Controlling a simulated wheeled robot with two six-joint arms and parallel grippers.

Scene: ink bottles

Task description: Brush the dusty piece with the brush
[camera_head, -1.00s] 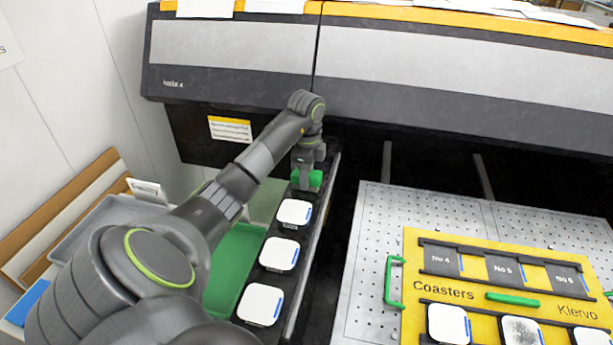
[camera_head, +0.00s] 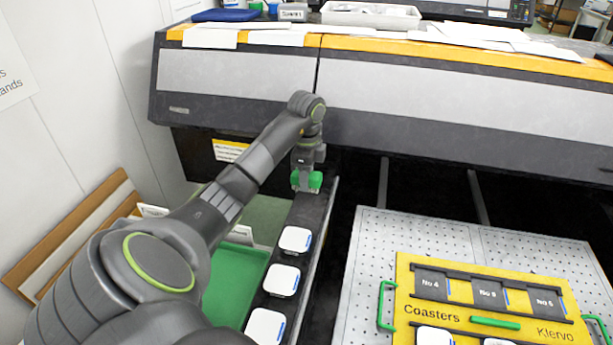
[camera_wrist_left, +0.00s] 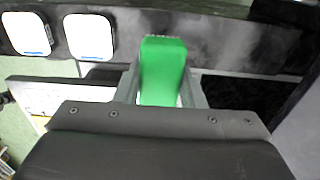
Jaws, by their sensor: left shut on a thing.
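My left gripper (camera_head: 307,178) is shut on the green brush (camera_head: 315,181) above the far part of the dark rail. In the left wrist view the green brush handle (camera_wrist_left: 162,72) stands between the fingers, its pale bristles at the far end, over the rail's dusty-looking dark surface. A piece in the yellow coaster holder (camera_head: 450,310) shows only its top edge (camera_head: 497,342) at the bottom of the head view, so its dust cannot be judged now. The brush is far from it. My right gripper is not in view.
The dark rail (camera_head: 312,215) carries white coasters (camera_head: 295,240) in a row. A green tray (camera_head: 232,285) lies left of it. The large printer (camera_head: 450,95) stands close behind my gripper. The perforated plate (camera_head: 368,250) under the holder has bare room at its left.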

